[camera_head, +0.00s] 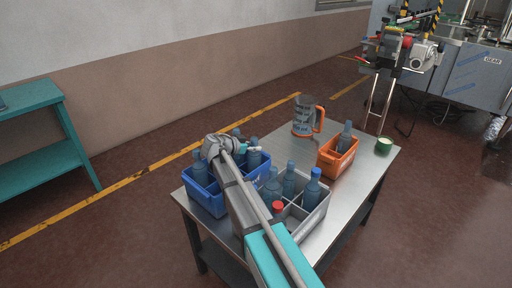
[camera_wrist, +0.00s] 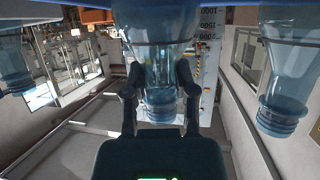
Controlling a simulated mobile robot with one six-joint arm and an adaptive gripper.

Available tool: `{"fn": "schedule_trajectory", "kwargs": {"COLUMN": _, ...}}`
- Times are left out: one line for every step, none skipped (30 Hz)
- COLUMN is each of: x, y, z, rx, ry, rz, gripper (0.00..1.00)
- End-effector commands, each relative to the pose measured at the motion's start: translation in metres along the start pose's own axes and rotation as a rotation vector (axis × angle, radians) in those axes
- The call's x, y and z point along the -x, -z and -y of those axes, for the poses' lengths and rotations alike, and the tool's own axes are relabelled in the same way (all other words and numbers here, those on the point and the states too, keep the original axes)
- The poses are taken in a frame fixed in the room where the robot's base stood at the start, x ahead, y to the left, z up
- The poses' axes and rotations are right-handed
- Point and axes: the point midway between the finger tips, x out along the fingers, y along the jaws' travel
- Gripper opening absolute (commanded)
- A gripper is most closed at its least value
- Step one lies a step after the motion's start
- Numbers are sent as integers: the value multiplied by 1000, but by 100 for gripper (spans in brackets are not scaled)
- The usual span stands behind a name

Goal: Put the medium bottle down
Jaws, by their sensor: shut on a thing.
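My gripper (camera_wrist: 160,95) is shut on the neck of a translucent blue bottle (camera_wrist: 160,30) in the wrist view, one finger on each side. That view looks upside down, with the bottle's neck pointing down. In the head view my gripper (camera_head: 245,149) is over the blue crate (camera_head: 207,203) at the table's left end, at the neck of a bottle (camera_head: 254,160) that appears upright within the crate. The crate wall hides its base, so I cannot tell whether it rests on the bottom. Another bottle (camera_head: 200,170) stands at the crate's left.
A grey divided crate (camera_head: 310,217) with several bottles, one red-capped, stands close beside the blue crate, partly behind my arm. An orange crate (camera_head: 335,166) with a bottle, a jug (camera_head: 303,118) with an orange handle and a green cup (camera_head: 384,145) stand farther back. The table's middle (camera_head: 290,150) is clear.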

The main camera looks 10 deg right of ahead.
Motion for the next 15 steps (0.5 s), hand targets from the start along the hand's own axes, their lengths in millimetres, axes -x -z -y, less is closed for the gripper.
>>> {"fn": "schedule_trajectory", "kwargs": {"x": 0, "y": -1, "z": 0, "rx": 0, "ry": 0, "rz": 0, "gripper": 42}}
{"fn": "schedule_trajectory", "kwargs": {"x": 0, "y": 0, "z": 0, "rx": 0, "ry": 0, "rz": 0, "gripper": 47}}
{"fn": "schedule_trajectory", "kwargs": {"x": 0, "y": 0, "z": 0, "rx": 0, "ry": 0, "rz": 0, "gripper": 55}}
{"fn": "schedule_trajectory", "kwargs": {"x": 0, "y": 0, "z": 0, "rx": 0, "ry": 0, "rz": 0, "gripper": 60}}
{"fn": "schedule_trajectory", "kwargs": {"x": 0, "y": 0, "z": 0, "rx": 0, "ry": 0, "rz": 0, "gripper": 66}}
{"fn": "schedule_trajectory", "kwargs": {"x": 0, "y": 0, "z": 0, "rx": 0, "ry": 0, "rz": 0, "gripper": 70}}
{"fn": "schedule_trajectory", "kwargs": {"x": 0, "y": 0, "z": 0, "rx": 0, "ry": 0, "rz": 0, "gripper": 70}}
{"fn": "schedule_trajectory", "kwargs": {"x": 0, "y": 0, "z": 0, "rx": 0, "ry": 0, "rz": 0, "gripper": 70}}
{"fn": "schedule_trajectory", "kwargs": {"x": 0, "y": 0, "z": 0, "rx": 0, "ry": 0, "rz": 0, "gripper": 70}}
{"fn": "schedule_trajectory", "kwargs": {"x": 0, "y": 0, "z": 0, "rx": 0, "ry": 0, "rz": 0, "gripper": 70}}
{"fn": "schedule_trajectory", "kwargs": {"x": 0, "y": 0, "z": 0, "rx": 0, "ry": 0, "rz": 0, "gripper": 70}}
{"fn": "schedule_trajectory", "kwargs": {"x": 0, "y": 0, "z": 0, "rx": 0, "ry": 0, "rz": 0, "gripper": 70}}
{"fn": "schedule_trajectory", "kwargs": {"x": 0, "y": 0, "z": 0, "rx": 0, "ry": 0, "rz": 0, "gripper": 70}}
{"fn": "schedule_trajectory", "kwargs": {"x": 0, "y": 0, "z": 0, "rx": 0, "ry": 0, "rz": 0, "gripper": 70}}
{"fn": "schedule_trajectory", "kwargs": {"x": 0, "y": 0, "z": 0, "rx": 0, "ry": 0, "rz": 0, "gripper": 70}}
